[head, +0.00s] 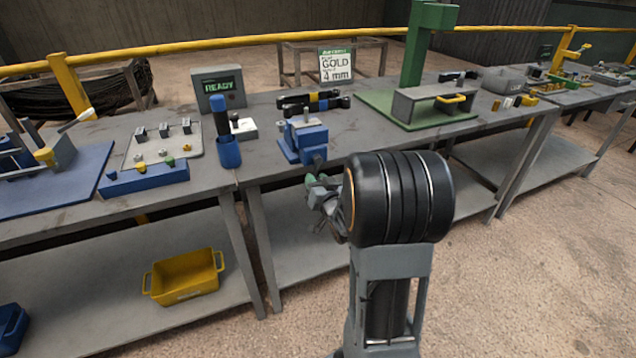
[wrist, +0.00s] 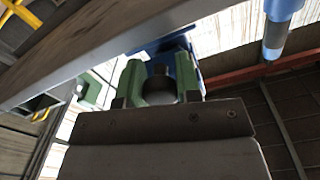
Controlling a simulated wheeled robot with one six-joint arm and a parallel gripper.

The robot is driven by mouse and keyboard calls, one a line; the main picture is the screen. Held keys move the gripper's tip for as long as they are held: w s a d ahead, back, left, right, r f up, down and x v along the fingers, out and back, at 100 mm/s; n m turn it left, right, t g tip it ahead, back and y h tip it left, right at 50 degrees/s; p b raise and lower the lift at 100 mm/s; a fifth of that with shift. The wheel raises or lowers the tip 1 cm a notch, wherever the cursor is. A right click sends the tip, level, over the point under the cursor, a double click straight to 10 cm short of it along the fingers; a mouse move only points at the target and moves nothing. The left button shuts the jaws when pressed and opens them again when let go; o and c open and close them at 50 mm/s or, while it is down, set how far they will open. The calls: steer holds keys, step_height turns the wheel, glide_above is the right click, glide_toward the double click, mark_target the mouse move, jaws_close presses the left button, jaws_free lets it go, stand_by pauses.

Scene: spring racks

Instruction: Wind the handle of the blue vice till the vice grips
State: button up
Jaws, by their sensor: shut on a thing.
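The blue vice (head: 305,142) stands at the front edge of the middle bench, with a small grey part at its top. My gripper (head: 318,182) is just in front of and below it, partly hidden by my own wrist. In the wrist view my green fingers (wrist: 160,82) are shut on a dark round piece, the vice handle (wrist: 161,88). The blue body of the vice (wrist: 183,66) shows just beyond them. Most of the handle is hidden by the fingers, and the gap between the vice jaws is too small to judge.
On the bench are a blue cylinder holder (head: 228,150), a grey READY display (head: 218,88), a GOLD 4 mm sign (head: 336,65), dark tools (head: 315,102) and a green press stand (head: 428,60). A yellow crate (head: 184,276) sits on the lower shelf. The floor at right is clear.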

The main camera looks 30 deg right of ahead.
steer(key=shift+a, duration=0.1)
stand_by(0.4)
steer(key=o, duration=0.9)
steer(key=shift+s+r, duration=0.1)
